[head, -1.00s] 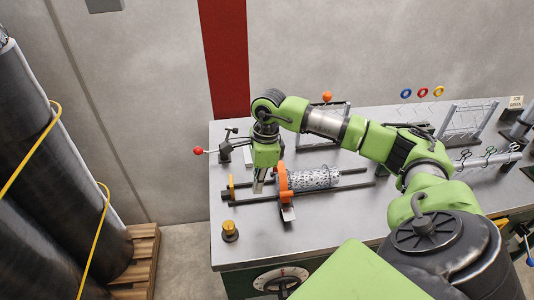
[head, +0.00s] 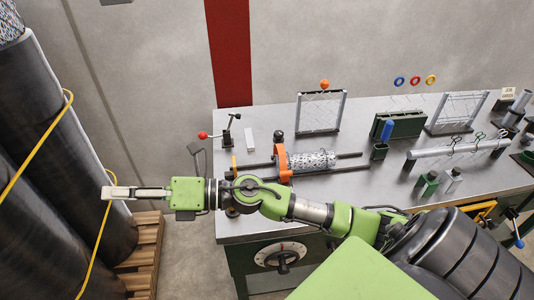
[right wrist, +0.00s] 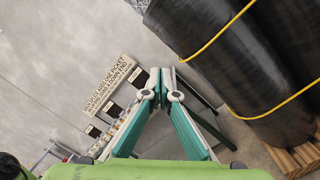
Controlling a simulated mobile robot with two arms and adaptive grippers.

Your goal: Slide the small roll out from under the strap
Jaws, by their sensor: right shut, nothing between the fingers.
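Large dark wrapped rolls (head: 60,150) stand at the left on a wooden pallet. A yellow strap (head: 40,150) runs across them; it also shows in the right wrist view (right wrist: 222,32). A patterned mesh end (head: 9,22) shows at the top left corner. I cannot tell which of these is the small roll. My right gripper (head: 103,193) is shut and empty. In the head view it overlaps the edge of the near roll; I cannot tell whether it touches. In the right wrist view, its fingertips (right wrist: 165,82) meet to the left of the rolls. My left gripper is not in view.
A workbench (head: 345,205) holds a short mesh cylinder (head: 312,161) by an orange bracket (head: 281,160) on rails. Racks and small tools stand farther right. The pallet (head: 145,250) reaches toward the bench, with a floor gap between. A sign (right wrist: 110,85) hangs on the wall.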

